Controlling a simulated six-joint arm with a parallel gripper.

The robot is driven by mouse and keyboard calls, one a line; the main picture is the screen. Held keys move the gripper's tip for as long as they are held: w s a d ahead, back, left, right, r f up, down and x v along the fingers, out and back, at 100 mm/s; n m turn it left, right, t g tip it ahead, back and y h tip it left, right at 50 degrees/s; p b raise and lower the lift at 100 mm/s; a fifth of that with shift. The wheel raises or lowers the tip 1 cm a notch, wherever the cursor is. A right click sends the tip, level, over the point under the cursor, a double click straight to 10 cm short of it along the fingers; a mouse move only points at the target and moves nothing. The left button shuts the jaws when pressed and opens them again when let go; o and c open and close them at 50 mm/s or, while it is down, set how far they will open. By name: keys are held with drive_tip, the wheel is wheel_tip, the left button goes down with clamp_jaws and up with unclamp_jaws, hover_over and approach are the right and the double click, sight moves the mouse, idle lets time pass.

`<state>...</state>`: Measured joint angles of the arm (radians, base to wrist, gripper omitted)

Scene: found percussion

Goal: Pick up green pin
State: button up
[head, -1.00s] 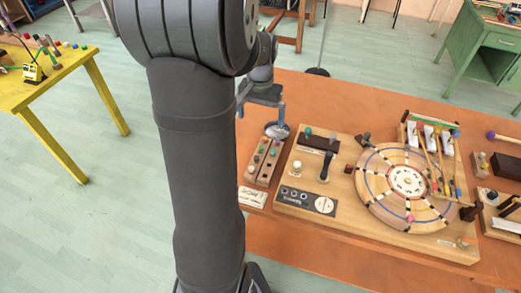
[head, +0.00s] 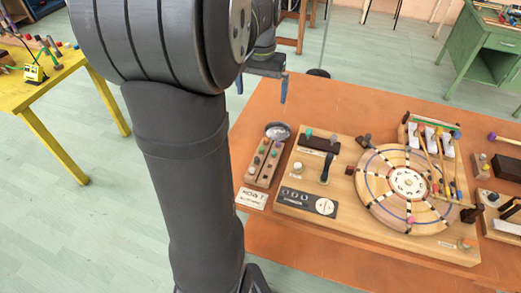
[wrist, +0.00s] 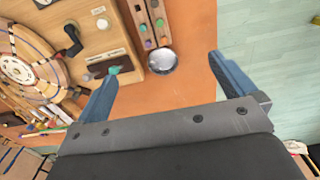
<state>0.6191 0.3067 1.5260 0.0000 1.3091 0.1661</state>
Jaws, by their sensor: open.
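A narrow wooden pin block (head: 253,178) stands at the left of the orange table, holding several small coloured pins in two rows. A green-topped pin (wrist: 144,28) shows in it in the wrist view; in the head view the pins are too small to tell colours surely. Another teal-green pin (head: 308,131) stands on a dark bar of the wooden board, also in the wrist view (wrist: 113,69). My gripper (head: 263,90) is open and empty, above the table's back left, beyond the block.
A round metal dish (head: 278,131) sits at the back end of the pin block. The wooden board (head: 285,198) with a striped disc (head: 407,184) lies to the right. A white card (head: 251,198) lies in front of the block. Bare table lies behind.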

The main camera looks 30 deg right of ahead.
drive_tip(key=shift+r, duration=0.35)
drive_tip(key=c, duration=1.3)
drive_tip(key=m+h, duration=0.3)
drive_tip(key=m, duration=0.4)
approach(261, 148)
drive_tip(key=f, duration=0.3)
drive_tip(key=shift+s+d+f+t, duration=0.1)
drive_tip(key=shift+s+d+t, duration=0.2)
drive_tip(key=shift+s+d, duration=0.1)
drive_tip(key=shift+x, duration=2.7)
